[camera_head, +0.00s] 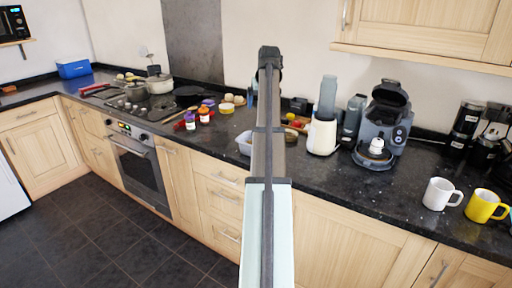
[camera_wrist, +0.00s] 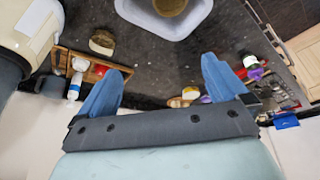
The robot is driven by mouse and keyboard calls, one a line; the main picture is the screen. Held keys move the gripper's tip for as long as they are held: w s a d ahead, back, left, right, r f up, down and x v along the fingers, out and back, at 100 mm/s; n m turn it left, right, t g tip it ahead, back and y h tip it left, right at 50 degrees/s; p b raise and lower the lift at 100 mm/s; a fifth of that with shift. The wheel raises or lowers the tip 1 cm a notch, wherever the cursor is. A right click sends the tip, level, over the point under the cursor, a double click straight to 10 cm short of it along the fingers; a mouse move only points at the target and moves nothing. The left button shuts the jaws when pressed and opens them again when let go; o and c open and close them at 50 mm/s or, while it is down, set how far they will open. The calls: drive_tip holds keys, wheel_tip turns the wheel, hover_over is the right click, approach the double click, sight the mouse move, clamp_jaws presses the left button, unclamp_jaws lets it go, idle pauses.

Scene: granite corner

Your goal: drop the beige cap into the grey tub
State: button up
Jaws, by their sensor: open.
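The grey tub (camera_wrist: 134,14) is a pale, rounded container at the top of the wrist view, cut off by the frame edge. A round tan-brown thing (camera_wrist: 171,6) that looks like the beige cap lies inside it, partly out of frame. In the head view the tub (camera_head: 244,143) shows only in part, left of my arm, on the dark counter; its inside is hidden there. My gripper (camera_wrist: 163,65) has two blue fingers spread wide apart, with nothing between them. The fingers are apart from the tub. In the head view my arm hides the fingers.
A white blender (camera_head: 322,135) and a coffee machine (camera_head: 385,118) stand right of the tub. A brownish lump (camera_wrist: 102,42) lies near a wooden board (camera_wrist: 88,68). Jars and the hob (camera_head: 150,106) are to the left. Mugs (camera_head: 438,194) stand far right.

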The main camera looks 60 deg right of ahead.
drive_tip(key=shift+v, duration=0.75)
